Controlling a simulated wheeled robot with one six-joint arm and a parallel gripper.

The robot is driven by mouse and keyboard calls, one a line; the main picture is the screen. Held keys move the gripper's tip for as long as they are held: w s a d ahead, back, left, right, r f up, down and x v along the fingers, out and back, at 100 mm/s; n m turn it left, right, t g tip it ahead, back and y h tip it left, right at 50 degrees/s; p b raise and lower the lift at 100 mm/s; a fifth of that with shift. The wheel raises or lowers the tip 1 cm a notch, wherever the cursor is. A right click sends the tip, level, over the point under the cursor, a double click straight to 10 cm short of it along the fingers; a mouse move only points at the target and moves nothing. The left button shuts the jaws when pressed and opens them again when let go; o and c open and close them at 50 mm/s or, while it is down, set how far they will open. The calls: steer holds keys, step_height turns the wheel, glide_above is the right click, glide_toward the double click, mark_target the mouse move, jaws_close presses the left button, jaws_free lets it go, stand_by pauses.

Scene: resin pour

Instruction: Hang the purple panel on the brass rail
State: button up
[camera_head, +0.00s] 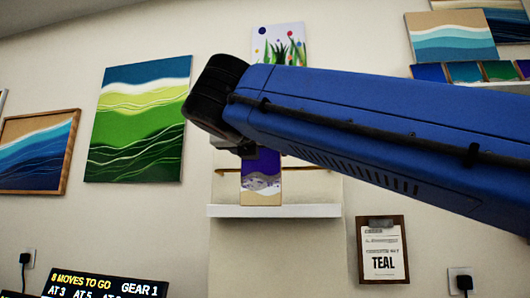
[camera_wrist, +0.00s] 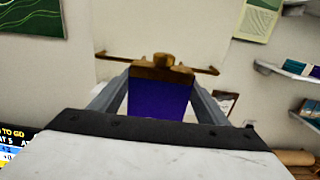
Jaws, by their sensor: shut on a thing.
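The purple panel (camera_head: 261,180) hangs from my gripper (camera_head: 250,152) in the head view, purple above with a pale wavy band and tan lower end. In the wrist view the panel (camera_wrist: 157,98) sits between my two fingers, its brown edge at the far end. My gripper is shut on it. The brass rail (camera_head: 305,170) runs along the wall behind the panel, partly hidden by the panel and my arm. In the wrist view the rail (camera_wrist: 122,59) shows on both sides of the panel's brown edge. I cannot tell whether they touch.
A white shelf (camera_head: 275,211) juts from the wall just below the panel. A green and blue painting (camera_head: 138,120) hangs to the left, a flower picture (camera_head: 280,42) above. A clipboard reading TEAL (camera_head: 382,250) is at lower right, a lit display (camera_head: 105,285) at lower left.

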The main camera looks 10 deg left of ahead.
steer(key=w, duration=1.2)
steer(key=shift+w+a+f, duration=0.35)
steer(key=shift+w+a, duration=0.05)
stand_by(0.3)
steer(key=shift+w+r, duration=0.1)
steer(key=shift+r, duration=0.1)
stand_by(0.4)
